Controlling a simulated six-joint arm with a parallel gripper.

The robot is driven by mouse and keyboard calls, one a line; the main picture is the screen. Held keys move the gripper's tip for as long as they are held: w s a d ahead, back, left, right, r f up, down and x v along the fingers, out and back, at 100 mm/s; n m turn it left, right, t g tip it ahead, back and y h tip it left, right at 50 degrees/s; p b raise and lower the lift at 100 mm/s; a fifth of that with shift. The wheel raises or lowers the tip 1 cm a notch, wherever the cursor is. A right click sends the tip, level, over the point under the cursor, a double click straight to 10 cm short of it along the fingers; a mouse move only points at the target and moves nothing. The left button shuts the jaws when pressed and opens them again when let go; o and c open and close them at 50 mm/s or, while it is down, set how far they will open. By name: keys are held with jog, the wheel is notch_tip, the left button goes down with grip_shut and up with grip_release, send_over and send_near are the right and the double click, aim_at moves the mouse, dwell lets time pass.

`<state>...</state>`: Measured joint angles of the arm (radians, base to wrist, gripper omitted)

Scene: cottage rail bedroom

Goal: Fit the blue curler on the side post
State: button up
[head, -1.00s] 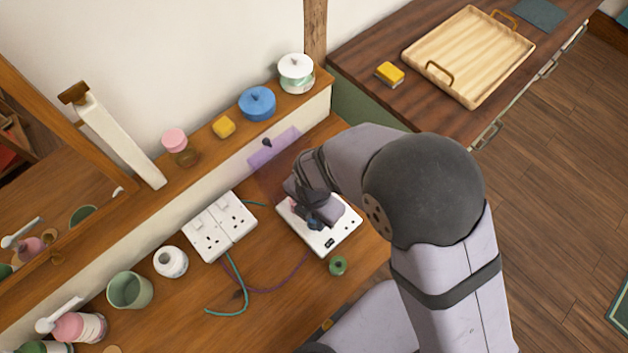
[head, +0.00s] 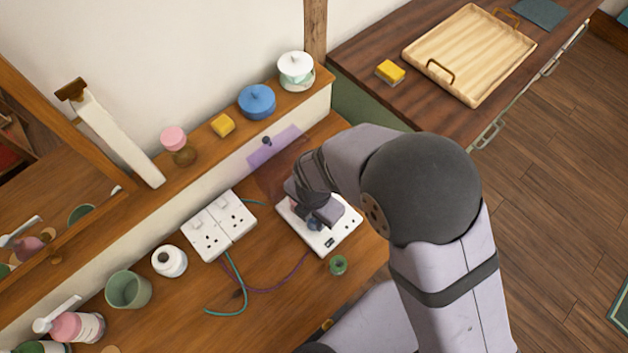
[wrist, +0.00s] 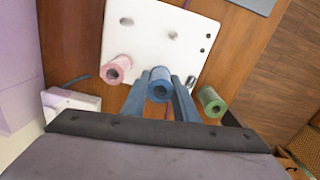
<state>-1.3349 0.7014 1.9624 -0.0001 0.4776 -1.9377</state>
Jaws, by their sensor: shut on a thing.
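The blue curler (wrist: 160,84) is held upright, its open end facing the wrist camera. My gripper (wrist: 160,92) is shut on it, one finger on each side. In the head view my gripper (head: 318,214) is over the white board (head: 342,232), and my wrist hides most of the curler. In the wrist view the white board (wrist: 150,45) shows a post (wrist: 127,21) at upper left and another (wrist: 173,35) near the middle. A pink curler (wrist: 115,70) stands at the board's left. I cannot tell whether the blue curler touches a post.
A green curler (head: 338,265) stands on the desk just off the board. White sockets (head: 220,226), a white spool (head: 169,261), a green cup (head: 128,290) and loose cords lie left. A shelf with jars (head: 257,102) runs behind.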

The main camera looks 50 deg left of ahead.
jog(key=shift+f+b, duration=0.4)
jog(key=shift+f, duration=0.2)
dwell(0.4)
jog(key=o, duration=1.1)
jog(key=shift+r, duration=0.1)
jog(key=shift+r+b, duration=0.8)
jog(key=shift+r, duration=2.75)
